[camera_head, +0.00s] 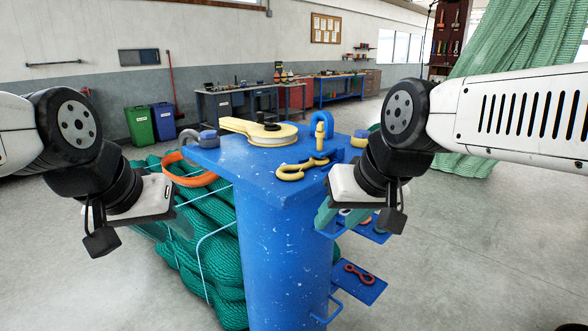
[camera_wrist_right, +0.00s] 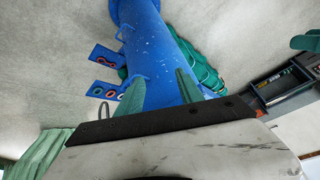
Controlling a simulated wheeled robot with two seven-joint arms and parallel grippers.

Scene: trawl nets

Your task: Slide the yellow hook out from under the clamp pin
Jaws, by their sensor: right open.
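The yellow hook (camera_head: 292,172) lies flat near the front edge of the blue pedestal top (camera_head: 215,157), its right end running toward the foot of a small upright yellow clamp (camera_head: 320,131). I cannot tell exactly how the clamp's pin meets the hook. My right gripper (camera_head: 335,215) hangs right of the pedestal, below the top and apart from the hook. In the right wrist view its green fingers (camera_wrist_right: 160,92) are spread and empty. My left gripper (camera_head: 163,225) is left of the pedestal, in front of the green net; its fingers blend into the net. The hook is not visible in the right wrist view.
A yellow-and-white disc with an arm (camera_head: 270,134), a blue shackle (camera_head: 330,117) and a grey-blue piece (camera_head: 208,139) sit on the top. An orange ring (camera_head: 190,177) hangs at its left. Small blue shelves (camera_head: 372,290) stick out at the right.

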